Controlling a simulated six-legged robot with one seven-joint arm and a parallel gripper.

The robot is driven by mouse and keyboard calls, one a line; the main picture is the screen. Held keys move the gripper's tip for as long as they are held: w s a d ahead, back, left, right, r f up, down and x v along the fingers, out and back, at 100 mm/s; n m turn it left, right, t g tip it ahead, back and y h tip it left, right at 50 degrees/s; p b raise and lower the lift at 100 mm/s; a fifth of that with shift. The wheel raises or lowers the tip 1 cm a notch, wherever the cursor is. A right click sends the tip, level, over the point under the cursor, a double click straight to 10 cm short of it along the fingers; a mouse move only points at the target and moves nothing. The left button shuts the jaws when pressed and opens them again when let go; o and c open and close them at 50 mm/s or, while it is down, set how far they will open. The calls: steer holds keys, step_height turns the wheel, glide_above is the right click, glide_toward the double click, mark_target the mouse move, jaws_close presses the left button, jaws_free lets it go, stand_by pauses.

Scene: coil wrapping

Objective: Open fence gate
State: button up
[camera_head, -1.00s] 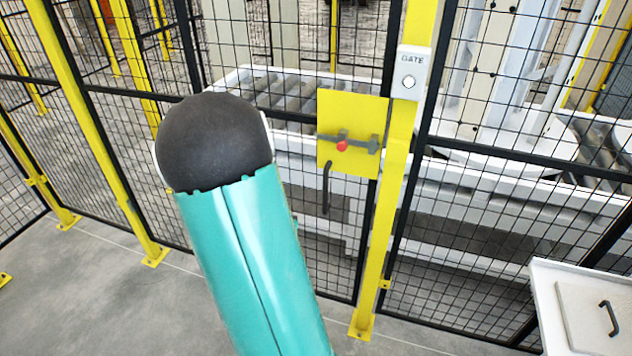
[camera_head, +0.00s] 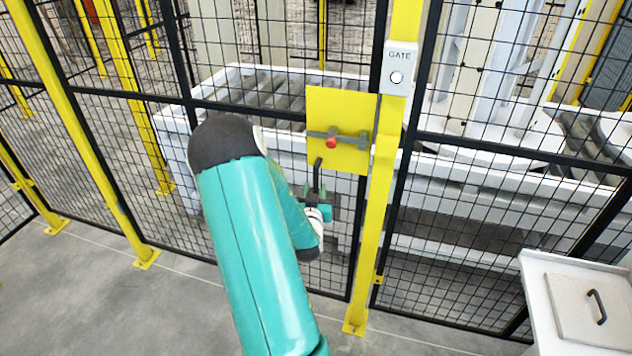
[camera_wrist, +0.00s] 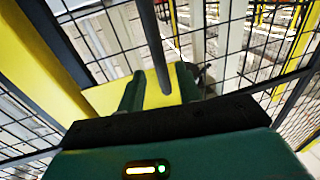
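The fence gate (camera_head: 250,109) is a black mesh panel beside a yellow post (camera_head: 372,215). It carries a yellow latch plate (camera_head: 341,105) with a grey sliding bolt (camera_head: 350,139) and a red knob (camera_head: 331,142). A dark vertical handle (camera_head: 318,168) hangs below the plate, its lower part hidden by my gripper (camera_head: 317,194). In the wrist view the handle (camera_wrist: 152,45) runs between the two fingers of my gripper (camera_wrist: 158,82). The fingers stand apart, with yellow showing in the gaps beside the handle. The gate looks closed against the post.
A white box labelled GATE (camera_head: 397,75) with a round button is on the post. A white cabinet (camera_head: 575,300) stands at the lower right. A roller conveyor (camera_head: 270,88) lies behind the fence. The grey floor (camera_head: 100,300) in front is clear.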

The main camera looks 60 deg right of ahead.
mark_target(315, 183)
steer(key=shift+x, duration=2.25)
jaws_close()
